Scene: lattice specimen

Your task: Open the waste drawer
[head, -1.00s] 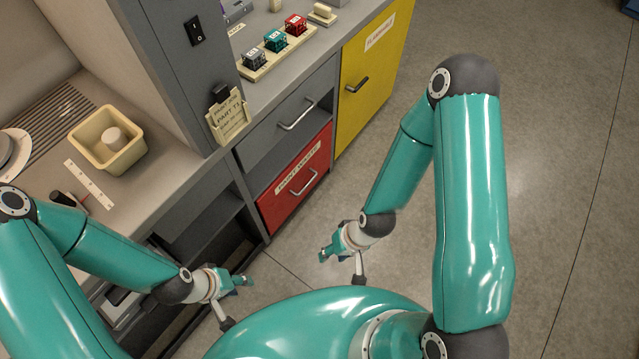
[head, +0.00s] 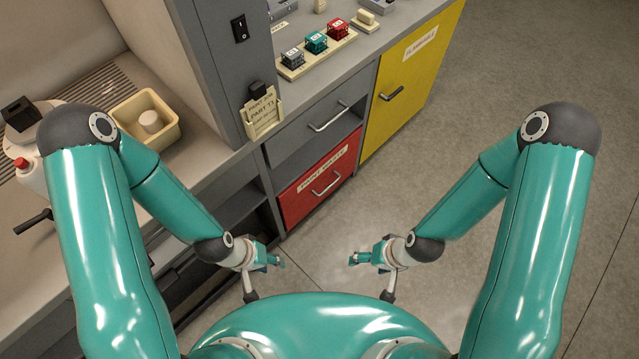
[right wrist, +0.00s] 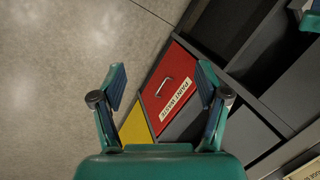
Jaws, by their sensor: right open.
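The waste drawer (head: 318,182) is a red front with a silver bar handle (head: 326,183) and a label reading "PAINT WASTE". It sits shut, low in the grey bench, and shows also in the right wrist view (right wrist: 180,73). My right gripper (head: 356,259) is on the floor side, apart from the drawer. In the right wrist view its fingers (right wrist: 162,82) are spread and empty, with the red drawer and handle beyond them. My left gripper (head: 276,260) is in front of the bench, below the drawer in the picture and apart from it. Its finger opening is too small to tell.
A grey drawer (head: 318,128) is above the red one. A yellow "FLAMMABLE" cabinet door (head: 412,82) is to its right. Dark open shelving (head: 232,200) is to its left. A card holder (head: 262,115) stands on the bench edge above. Open floor (head: 430,160) lies to the right.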

